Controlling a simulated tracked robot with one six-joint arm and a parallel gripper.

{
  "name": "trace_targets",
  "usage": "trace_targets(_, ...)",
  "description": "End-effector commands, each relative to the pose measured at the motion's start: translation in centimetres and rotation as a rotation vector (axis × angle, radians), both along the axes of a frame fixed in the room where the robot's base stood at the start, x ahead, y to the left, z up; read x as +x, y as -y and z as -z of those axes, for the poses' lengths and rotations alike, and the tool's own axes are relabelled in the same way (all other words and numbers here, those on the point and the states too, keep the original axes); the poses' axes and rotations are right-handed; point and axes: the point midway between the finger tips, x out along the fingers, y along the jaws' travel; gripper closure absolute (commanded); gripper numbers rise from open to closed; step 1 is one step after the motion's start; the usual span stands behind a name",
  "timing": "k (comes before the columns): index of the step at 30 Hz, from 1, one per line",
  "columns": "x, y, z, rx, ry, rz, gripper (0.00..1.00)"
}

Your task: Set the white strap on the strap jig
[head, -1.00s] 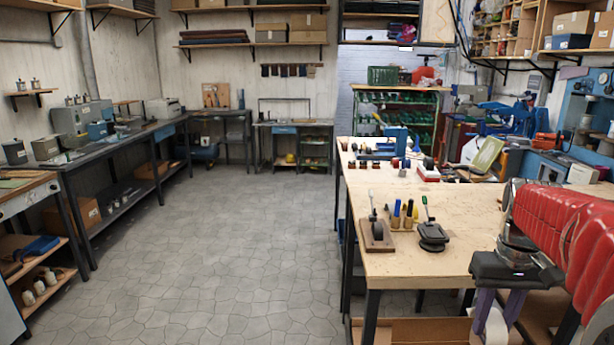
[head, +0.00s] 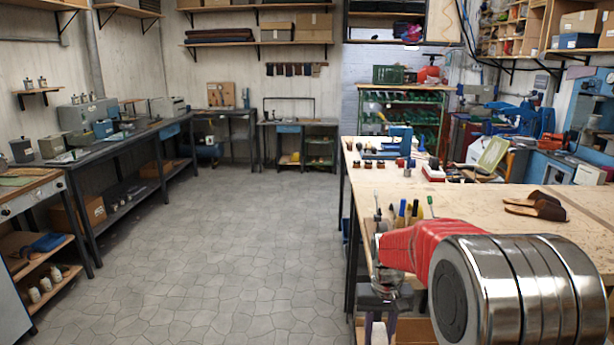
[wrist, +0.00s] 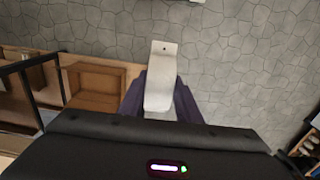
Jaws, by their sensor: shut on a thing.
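A white strap (wrist: 161,72) sticks out from between the purple fingers of my gripper (wrist: 160,95) in the wrist view. It is flat, slightly curved, with a small dark hole near its far end. My gripper is shut on it, above the floor. In the head view my gripper (head: 378,325) hangs at the near left corner of the wooden bench (head: 465,218), low in the picture, and the strap is hard to make out there. I cannot pick out the strap jig; my arm hides the bench's near part, where a lever stand and a black green-handled device stood.
Tool handles (head: 402,212) and a green handle (head: 431,204) rise behind my arm. A blue press (head: 398,140) stands farther back. The wrist view shows a cardboard box (wrist: 95,85) on a shelf. Floor to the left is clear.

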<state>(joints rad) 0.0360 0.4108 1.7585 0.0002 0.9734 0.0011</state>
Motion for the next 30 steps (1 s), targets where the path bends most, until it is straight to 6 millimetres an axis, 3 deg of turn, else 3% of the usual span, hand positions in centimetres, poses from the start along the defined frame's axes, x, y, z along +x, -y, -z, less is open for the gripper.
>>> trace_targets(2,-0.1,-1.3,0.7,0.000,0.000,-0.025,0.90)
trace_targets(6,-0.1,-2.1,0.9,0.000,0.002,-0.039,0.90)
trace_targets(30,-0.1,-1.5,0.8,0.000,0.001,-0.029,0.90)
